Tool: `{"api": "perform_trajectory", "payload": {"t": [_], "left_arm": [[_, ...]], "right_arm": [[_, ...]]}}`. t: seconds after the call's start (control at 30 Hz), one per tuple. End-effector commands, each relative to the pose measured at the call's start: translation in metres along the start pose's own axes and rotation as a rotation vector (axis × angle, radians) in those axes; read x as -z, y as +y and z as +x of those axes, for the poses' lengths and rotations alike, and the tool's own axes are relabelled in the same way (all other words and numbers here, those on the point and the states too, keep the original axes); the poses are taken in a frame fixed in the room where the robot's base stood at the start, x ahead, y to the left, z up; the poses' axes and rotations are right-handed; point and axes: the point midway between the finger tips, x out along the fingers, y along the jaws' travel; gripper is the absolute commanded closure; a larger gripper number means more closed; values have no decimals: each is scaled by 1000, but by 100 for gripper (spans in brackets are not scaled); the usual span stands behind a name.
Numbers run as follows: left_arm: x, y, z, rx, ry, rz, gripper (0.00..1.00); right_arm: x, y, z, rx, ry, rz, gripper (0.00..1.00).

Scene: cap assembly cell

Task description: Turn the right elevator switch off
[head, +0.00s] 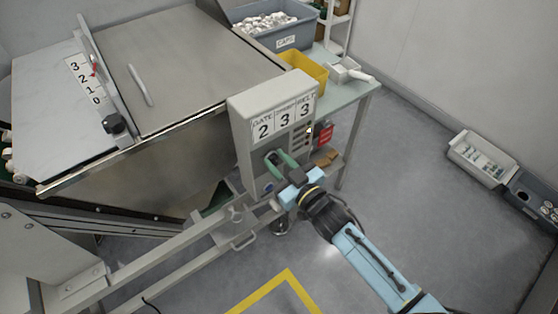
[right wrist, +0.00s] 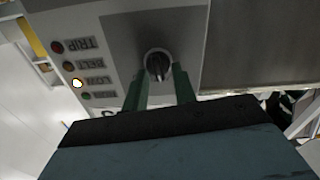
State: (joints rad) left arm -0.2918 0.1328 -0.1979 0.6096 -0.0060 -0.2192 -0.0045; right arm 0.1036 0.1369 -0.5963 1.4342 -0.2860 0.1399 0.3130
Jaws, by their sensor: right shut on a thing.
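A grey control box (head: 242,128) stands on the rail frame in the head view, with number cards 2, 3 and 3 on its face. In the right wrist view a round black rotary switch (right wrist: 158,66) sits on the box's dark panel. My right gripper (head: 281,158) has green fingers and reaches the lower face of the box. In the right wrist view its fingers (right wrist: 160,88) stand on either side of the switch, shut on it. The switch's exact setting and any label near it are hard to read. My left gripper is not in view.
Small labelled lamps run beside the switch; one lamp (right wrist: 77,84) glows. A steel hopper with a lid (head: 180,70) is left of the box. A green-topped table (head: 350,98) with a yellow bin (head: 312,70) stands behind. Floor to the right is clear up to a crate (head: 458,152).

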Motion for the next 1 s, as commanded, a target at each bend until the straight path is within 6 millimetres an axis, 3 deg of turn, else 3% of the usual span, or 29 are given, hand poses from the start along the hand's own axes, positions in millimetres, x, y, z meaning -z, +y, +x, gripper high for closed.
{"api": "perform_trajectory", "payload": {"t": [0.6,1.0], "left_arm": [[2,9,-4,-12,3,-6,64],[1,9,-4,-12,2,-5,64]], "right_arm": [[-2,-5,0,0,-1,-492,96],[-3,-6,0,1,-1,-644,96]]}}
